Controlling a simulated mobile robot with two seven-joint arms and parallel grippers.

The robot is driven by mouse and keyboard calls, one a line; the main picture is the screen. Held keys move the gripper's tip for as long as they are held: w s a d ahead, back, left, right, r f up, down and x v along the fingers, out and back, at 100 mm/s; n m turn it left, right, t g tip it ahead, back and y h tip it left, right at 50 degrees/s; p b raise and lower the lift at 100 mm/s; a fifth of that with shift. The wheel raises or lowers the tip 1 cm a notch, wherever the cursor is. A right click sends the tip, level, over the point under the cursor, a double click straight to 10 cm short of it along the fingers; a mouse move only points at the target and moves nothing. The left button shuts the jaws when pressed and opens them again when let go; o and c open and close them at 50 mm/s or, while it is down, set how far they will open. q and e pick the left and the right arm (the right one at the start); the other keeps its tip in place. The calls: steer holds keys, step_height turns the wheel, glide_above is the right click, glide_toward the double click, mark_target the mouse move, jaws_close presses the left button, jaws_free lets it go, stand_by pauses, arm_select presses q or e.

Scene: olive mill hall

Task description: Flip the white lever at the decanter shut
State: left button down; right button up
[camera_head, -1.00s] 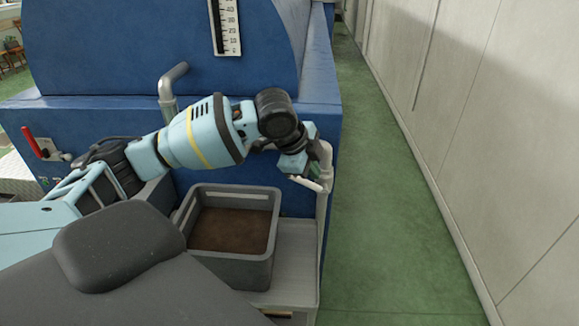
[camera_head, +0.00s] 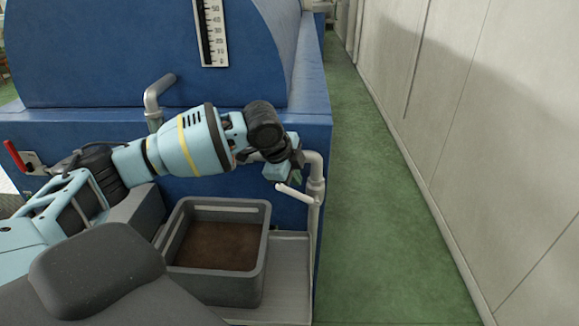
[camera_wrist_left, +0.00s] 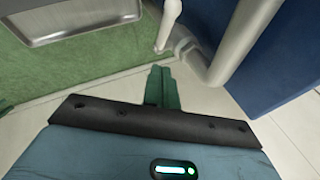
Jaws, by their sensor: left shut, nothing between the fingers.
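The white lever (camera_head: 295,194) sits on the pale outlet pipe (camera_head: 316,178) at the right front corner of the blue decanter (camera_head: 240,190). It sticks out to the left and slightly up from the pipe in the head view. My left gripper (camera_head: 295,178) is just above and behind the lever, partly hidden by its own wrist. In the left wrist view the green fingers (camera_wrist_left: 161,88) are shut and empty. There the white lever (camera_wrist_left: 168,24) is beyond the fingertips, with a gap in the picture, beside the pipe (camera_wrist_left: 235,45). My right gripper is out of view.
A grey crate (camera_head: 263,262) with brown contents stands below the lever on a metal shelf (camera_head: 288,275). A bent grey pipe (camera_head: 152,97) rises behind my arm, and a red-handled lever (camera_head: 14,156) is at far left. Green floor (camera_head: 385,220) lies open toward the wall.

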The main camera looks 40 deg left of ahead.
mark_target(296, 193)
arm_select(q)
steer(key=f, duration=0.1)
steer(key=w+a+f, duration=0.1)
steer(key=f, duration=0.2)
steer(key=shift+w+a+f, duration=0.2)
steer(key=shift+w+a, duration=0.1)
steer(key=shift+w, duration=0.05)
steer(key=shift+w+a+f, duration=0.1)
steer(key=shift+a+f, duration=0.2)
steer(key=shift+f, duration=0.1)
